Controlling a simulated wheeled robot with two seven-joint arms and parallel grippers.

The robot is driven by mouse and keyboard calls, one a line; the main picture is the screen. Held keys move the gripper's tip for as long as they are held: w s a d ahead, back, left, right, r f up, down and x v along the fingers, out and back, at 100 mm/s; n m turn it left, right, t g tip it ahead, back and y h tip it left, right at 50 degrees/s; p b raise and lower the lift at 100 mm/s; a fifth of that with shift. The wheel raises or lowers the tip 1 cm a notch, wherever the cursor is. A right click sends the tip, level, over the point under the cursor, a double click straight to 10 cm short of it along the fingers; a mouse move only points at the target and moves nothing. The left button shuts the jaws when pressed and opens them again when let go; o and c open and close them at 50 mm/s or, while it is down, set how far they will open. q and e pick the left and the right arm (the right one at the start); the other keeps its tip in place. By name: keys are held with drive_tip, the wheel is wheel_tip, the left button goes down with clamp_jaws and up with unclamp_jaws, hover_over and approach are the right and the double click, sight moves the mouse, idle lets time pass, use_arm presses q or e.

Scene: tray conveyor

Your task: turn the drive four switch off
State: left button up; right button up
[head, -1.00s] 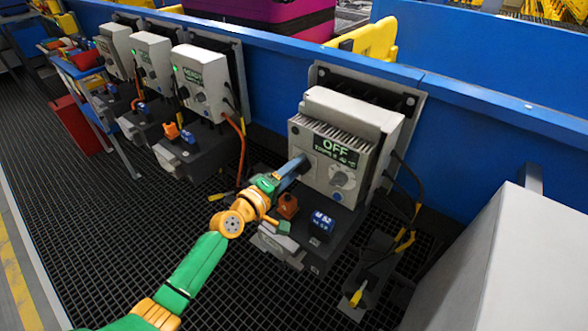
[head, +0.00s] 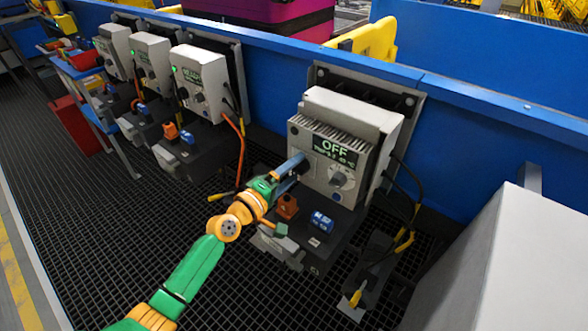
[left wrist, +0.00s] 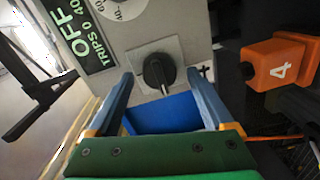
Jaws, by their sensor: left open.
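The drive four box (head: 375,115) is the large grey unit at right in the head view. Its green display (head: 333,150) reads OFF, and OFF also shows on the display in the left wrist view (left wrist: 85,35). The black rotary switch (left wrist: 157,72) on a pale square plate shows in the left wrist view; in the head view my gripper hides it. My left gripper (left wrist: 160,76) is open, its two blue fingers either side of the switch in that view, with nothing held. Contact cannot be told. In the head view the gripper (head: 301,163) is at the box's left front face.
An orange block (left wrist: 280,64) marked 4 is right of the switch in the left wrist view. A grey dial (head: 341,180) is on the box. A blue connector (head: 321,221) and cables are below it. Three similar drives (head: 200,80) stand further left. A pale cabinet (head: 510,265) is at right.

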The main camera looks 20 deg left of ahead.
use_arm(q)
drive_tip(key=v, duration=0.6)
drive_tip(key=shift+s, duration=0.15)
drive_tip(key=s+d+f+m+g, duration=0.7)
drive_tip(key=s+f+m, duration=0.3)
drive_tip(key=s+f, duration=0.15)
drive_tip(key=s+a+f+m+g+y, duration=0.2)
drive_tip(key=s+a+g+y, duration=0.1)
drive_tip(key=s, duration=0.3)
drive_tip(key=s+a+f+m+g+y, duration=0.2)
drive_tip(key=s+a+g+y, duration=0.1)
drive_tip(key=s, duration=0.4)
wheel_tip(320, 180, down, 13)
drive_tip(key=s+g+p, duration=0.1)
drive_tip(key=s+p, duration=0.1)
drive_tip(key=p, duration=0.2)
drive_tip(key=s+a+f+p, duration=0.1)
drive_tip(key=s+f, duration=0.2)
drive_tip(key=s, duration=0.3)
drive_tip(key=s+a+f+g+p, duration=0.1)
drive_tip(key=s+f, duration=0.3)
drive_tip(key=s, duration=0.2)
